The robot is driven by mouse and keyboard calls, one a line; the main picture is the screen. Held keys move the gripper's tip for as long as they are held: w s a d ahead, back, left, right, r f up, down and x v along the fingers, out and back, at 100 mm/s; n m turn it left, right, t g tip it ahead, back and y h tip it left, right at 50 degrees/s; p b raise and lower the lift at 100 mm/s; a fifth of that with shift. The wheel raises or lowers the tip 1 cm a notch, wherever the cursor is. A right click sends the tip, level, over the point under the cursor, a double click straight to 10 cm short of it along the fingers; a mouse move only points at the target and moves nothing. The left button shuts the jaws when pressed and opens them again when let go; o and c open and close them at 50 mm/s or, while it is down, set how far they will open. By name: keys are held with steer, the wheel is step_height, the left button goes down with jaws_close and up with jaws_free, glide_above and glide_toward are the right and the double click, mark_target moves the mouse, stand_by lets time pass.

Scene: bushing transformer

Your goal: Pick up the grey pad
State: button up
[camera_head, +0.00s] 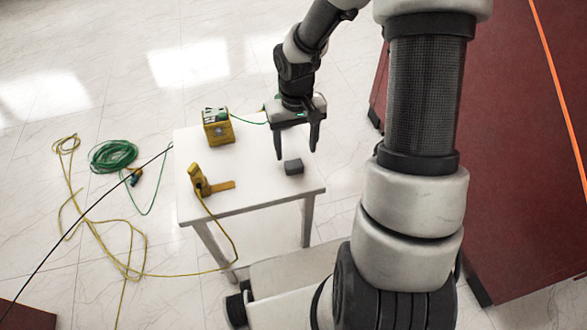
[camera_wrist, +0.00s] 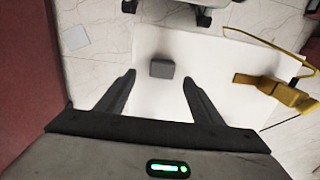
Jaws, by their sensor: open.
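The grey pad (camera_head: 293,167) is a small dark grey block lying on the white table (camera_head: 255,185), near its right front corner. In the wrist view the grey pad (camera_wrist: 162,69) lies beyond the fingertips, roughly midway between their lines. My gripper (camera_head: 296,156) points down over the right part of the table, its two fingers spread wide. In the wrist view my gripper (camera_wrist: 158,75) is open with nothing between its fingers. The fingers do not touch the pad. The exact height above the table is hard to tell.
A yellow clamp-like tool (camera_head: 208,183) with a yellow cable lies on the table's left front part. A yellow box device (camera_head: 218,127) stands at the back left. A green coiled cable (camera_head: 113,155) lies on the floor. A dark red cabinet (camera_head: 510,130) stands at the right.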

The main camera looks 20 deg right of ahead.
mark_target(294, 164)
steer(key=f, duration=0.2)
steer(key=f+b, duration=0.1)
steer(key=f, duration=0.1)
steer(key=f+b, duration=0.1)
steer(key=f, duration=0.1)
steer(key=shift+a+f, duration=0.2)
steer(key=shift+a, duration=0.1)
steer(key=shift+r, duration=0.1)
steer(key=c, duration=1.1)
